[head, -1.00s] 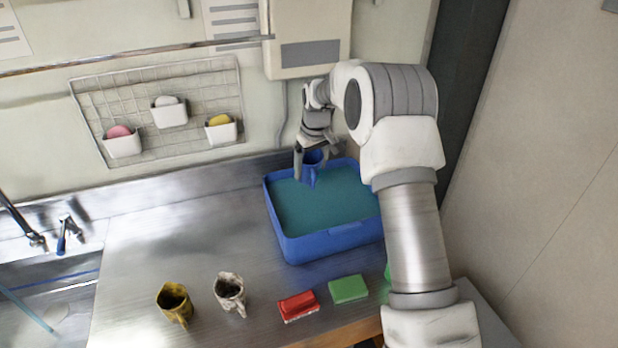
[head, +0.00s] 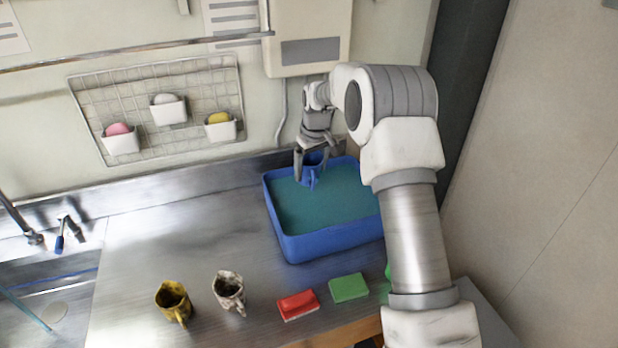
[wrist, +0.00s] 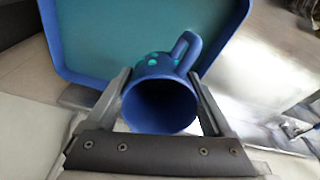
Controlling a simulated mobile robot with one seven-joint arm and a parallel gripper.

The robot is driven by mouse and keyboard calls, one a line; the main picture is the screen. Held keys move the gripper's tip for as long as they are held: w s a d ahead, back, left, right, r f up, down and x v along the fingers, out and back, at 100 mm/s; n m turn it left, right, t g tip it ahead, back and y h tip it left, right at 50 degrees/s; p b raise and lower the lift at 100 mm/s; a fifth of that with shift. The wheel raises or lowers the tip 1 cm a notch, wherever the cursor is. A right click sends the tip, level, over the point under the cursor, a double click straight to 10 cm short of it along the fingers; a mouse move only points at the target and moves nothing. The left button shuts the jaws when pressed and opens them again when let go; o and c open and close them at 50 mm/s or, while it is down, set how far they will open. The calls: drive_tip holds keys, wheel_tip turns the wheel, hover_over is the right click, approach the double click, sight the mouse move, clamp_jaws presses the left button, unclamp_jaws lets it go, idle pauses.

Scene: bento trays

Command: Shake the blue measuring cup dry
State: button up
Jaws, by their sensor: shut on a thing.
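The blue measuring cup (head: 311,171) is at my gripper (head: 312,166), over the back left part of the blue basin (head: 335,240). In the wrist view the cup (wrist: 160,103) sits between the two fingers of my gripper (wrist: 163,98), which is shut on it. Its dark open mouth faces the camera and its handle (wrist: 185,48) points up and right. Teal drops or spots show on its side. The basin (wrist: 75,78) lies beyond it, filled with teal water. I cannot tell the exact gap between cup and water.
A yellow mug (head: 173,299), a speckled white mug (head: 229,290), a red sponge-like block (head: 298,304) and a green one (head: 349,288) stand along the counter's front. A sink (head: 45,290) is at the left. A wire rack (head: 160,105) hangs on the wall. The counter's middle is clear.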

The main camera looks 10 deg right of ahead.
drive_tip(key=shift+f, duration=0.45)
wheel_tip(320, 180, up, 4)
drive_tip(key=shift+f+p, duration=0.1)
drive_tip(key=shift+p, duration=1.1)
drive_tip(key=shift+f+b, duration=1.3)
drive_tip(key=shift+f, duration=0.6)
